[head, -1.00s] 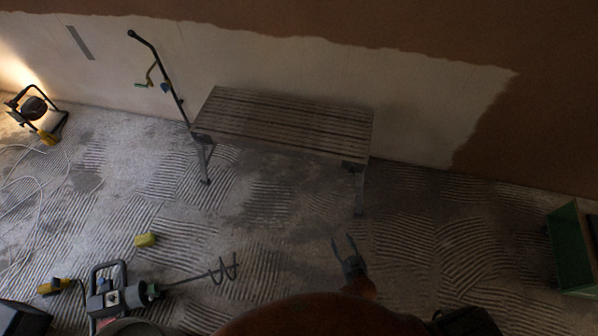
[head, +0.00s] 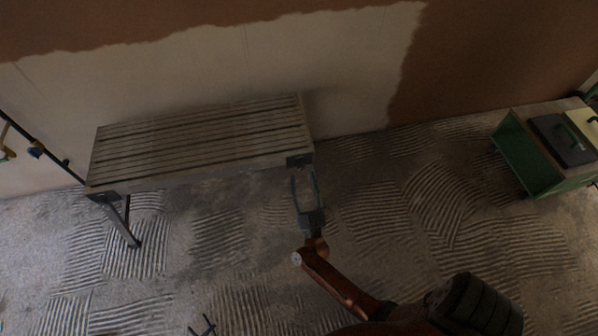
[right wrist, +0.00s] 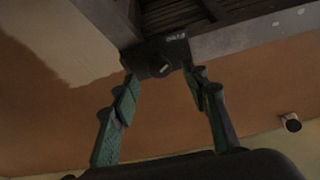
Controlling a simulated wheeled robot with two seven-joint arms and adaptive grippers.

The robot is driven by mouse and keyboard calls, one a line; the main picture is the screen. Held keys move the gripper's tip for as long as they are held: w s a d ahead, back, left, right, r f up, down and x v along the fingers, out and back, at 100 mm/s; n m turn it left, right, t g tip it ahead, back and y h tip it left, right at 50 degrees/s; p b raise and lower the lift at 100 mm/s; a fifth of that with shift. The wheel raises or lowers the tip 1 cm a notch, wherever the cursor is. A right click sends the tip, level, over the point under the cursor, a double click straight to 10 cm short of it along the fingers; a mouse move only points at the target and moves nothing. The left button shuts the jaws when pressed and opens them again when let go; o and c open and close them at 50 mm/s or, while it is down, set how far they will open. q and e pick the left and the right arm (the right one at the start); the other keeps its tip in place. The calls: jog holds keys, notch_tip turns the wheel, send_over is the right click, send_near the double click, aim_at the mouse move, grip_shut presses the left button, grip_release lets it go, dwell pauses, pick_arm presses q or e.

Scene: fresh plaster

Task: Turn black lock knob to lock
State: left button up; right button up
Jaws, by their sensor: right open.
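The slatted work bench (head: 200,142) stands against the wall. A black fitting (head: 299,160) sits at its right front corner. In the right wrist view the black lock knob (right wrist: 160,67) shows as a small round dark part with a pale mark, on the black fitting under the bench edge. My right gripper (head: 304,178) is open just in front of that corner. In the right wrist view its green-padded fingers (right wrist: 160,80) stand either side of the knob, apparently not touching it. The knob's exact turn is too dark to read. My left gripper is out of view.
A green open box or cart (head: 520,160) with a dark case (head: 562,140) on top stands at the right. A black pole (head: 40,145) leans at the left of the bench. The ridged floor right of the bench is clear.

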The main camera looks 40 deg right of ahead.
aim_at(301, 169)
jog(key=shift+b+x, duration=0.3)
jog(key=shift+x, duration=1.4)
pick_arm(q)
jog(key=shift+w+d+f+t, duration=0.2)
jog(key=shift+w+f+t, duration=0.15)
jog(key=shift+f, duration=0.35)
pick_arm(e)
jog(key=shift+f, duration=0.1)
jog(key=shift+c, duration=0.7)
grip_shut()
